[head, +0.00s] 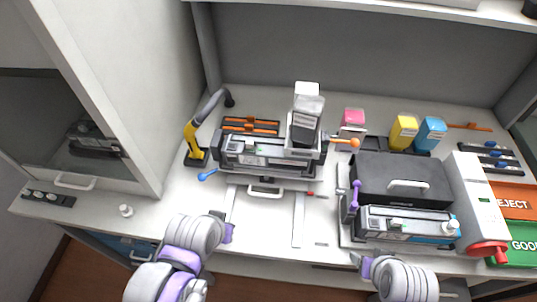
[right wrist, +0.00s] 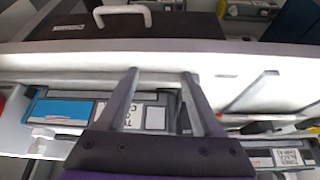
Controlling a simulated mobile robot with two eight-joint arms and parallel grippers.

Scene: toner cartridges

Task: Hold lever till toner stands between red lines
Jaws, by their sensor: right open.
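The filling station (head: 265,172) stands mid-bench with a dark grey toner cartridge (head: 250,150) lying across it. Above its right end is a clear hopper (head: 306,105) with black toner inside; red lines are too small to make out. An orange-knobbed lever (head: 345,142) sticks out to the right of the hopper. A blue-knobbed lever (head: 208,175) is at the left end. My left gripper (head: 224,217) is in front of the station, small and partly hidden by its arm. My right gripper (head: 355,259) is at the bench front, apart from both levers; its fingers are open and empty in the right wrist view (right wrist: 160,75).
A black box with white handle (head: 400,175), purple lever (head: 354,195) and another cartridge (head: 408,226) stand at right. Beyond are a white device with red knob (head: 475,205) and REJECT (head: 512,202) and GOOD (head: 520,243) trays. Pink, yellow and blue bottles (head: 431,133) stand behind.

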